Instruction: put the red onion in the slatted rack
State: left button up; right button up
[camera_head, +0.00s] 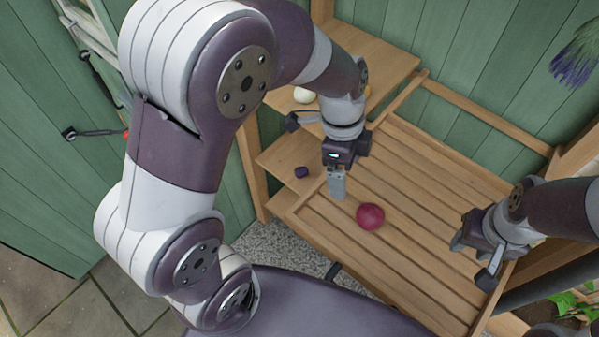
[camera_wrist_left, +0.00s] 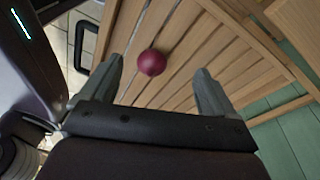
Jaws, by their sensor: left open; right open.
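The red onion (camera_head: 370,216) lies on the slatted wooden surface (camera_head: 430,172), which has raised wooden edges. It also shows in the left wrist view (camera_wrist_left: 152,62), beyond the fingertips. My left gripper (camera_head: 338,192) points down just left of the onion in the head view, apart from it. In the left wrist view my left gripper (camera_wrist_left: 160,78) is open and empty, with the onion seen between its fingers. My right gripper (camera_head: 470,252) is over the right side of the slats, away from the onion, and holds nothing that I can see.
A small dark purple object (camera_head: 301,172) sits on the lower side shelf (camera_head: 275,160). Green walls stand behind. Leaves (camera_head: 570,302) show at the lower right. Slats around the onion are clear.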

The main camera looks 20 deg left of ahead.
pick_arm(q)
jog(key=s+a+f+n+t+y, duration=0.1)
jog(key=s+a+n, duration=0.4)
jog(key=a+n, duration=0.5)
jog(key=f+n+t, duration=0.1)
jog(key=n, duration=0.6)
jog(key=shift+s+a+y, duration=0.2)
jog(key=shift+a+y, duration=0.1)
jog(key=shift+y, duration=0.1)
